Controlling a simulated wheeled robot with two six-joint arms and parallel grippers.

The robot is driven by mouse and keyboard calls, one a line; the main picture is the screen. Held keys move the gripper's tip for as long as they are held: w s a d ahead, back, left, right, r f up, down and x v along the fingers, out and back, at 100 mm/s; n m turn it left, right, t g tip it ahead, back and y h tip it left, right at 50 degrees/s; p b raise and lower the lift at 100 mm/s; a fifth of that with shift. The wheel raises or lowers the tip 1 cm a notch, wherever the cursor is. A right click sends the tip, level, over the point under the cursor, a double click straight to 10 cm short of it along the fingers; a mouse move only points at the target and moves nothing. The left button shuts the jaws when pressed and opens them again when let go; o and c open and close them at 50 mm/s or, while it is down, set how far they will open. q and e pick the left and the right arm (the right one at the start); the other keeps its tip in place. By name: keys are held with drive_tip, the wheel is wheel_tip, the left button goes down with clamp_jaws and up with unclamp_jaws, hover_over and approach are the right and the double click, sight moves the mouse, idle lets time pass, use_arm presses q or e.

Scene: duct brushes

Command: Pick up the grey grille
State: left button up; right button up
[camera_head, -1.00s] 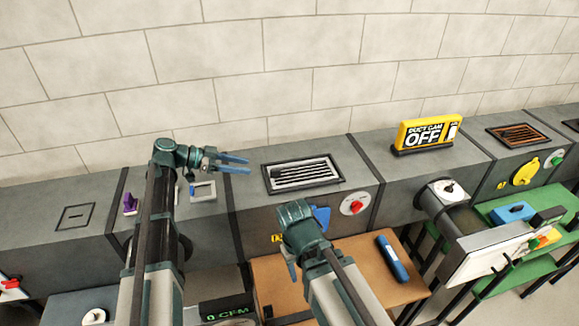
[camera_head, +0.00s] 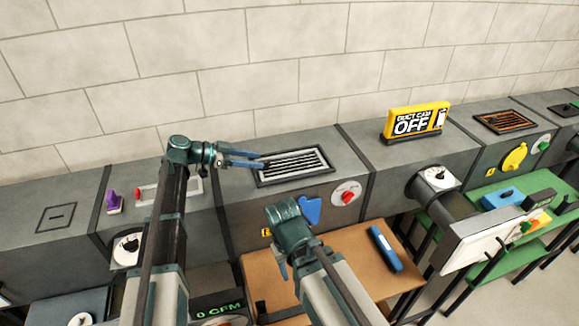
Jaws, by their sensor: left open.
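The grey grille (camera_head: 293,164) is a slatted panel in a dark frame, lying on top of the grey duct in the middle of the view. My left gripper (camera_head: 262,162) is open, its two blue fingers pointing right at the grille's left edge. In the picture the fingertips overlap the frame's left end; I cannot tell whether they touch it. My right gripper (camera_head: 282,268) hangs low in front of the duct, pointing down, with its fingers mostly hidden behind its own wrist.
A yellow "DUCT CAM OFF" display (camera_head: 416,121) stands on the duct to the right. A brown grille (camera_head: 511,122) lies farther right. A purple clip (camera_head: 114,202) stands at left. A brown table (camera_head: 350,245) in front carries a blue tube (camera_head: 386,249).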

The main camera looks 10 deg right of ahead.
sight(266, 161)
use_arm(q)
drive_tip(key=x, duration=0.1)
drive_tip(key=b+x, duration=0.1)
drive_tip(key=x, duration=0.1)
drive_tip(key=b+x, duration=0.1)
drive_tip(key=shift+w+f, duration=0.4)
drive_tip(key=shift+d+f, duration=0.1)
drive_tip(key=shift+d, duration=0.3)
clamp_jaws()
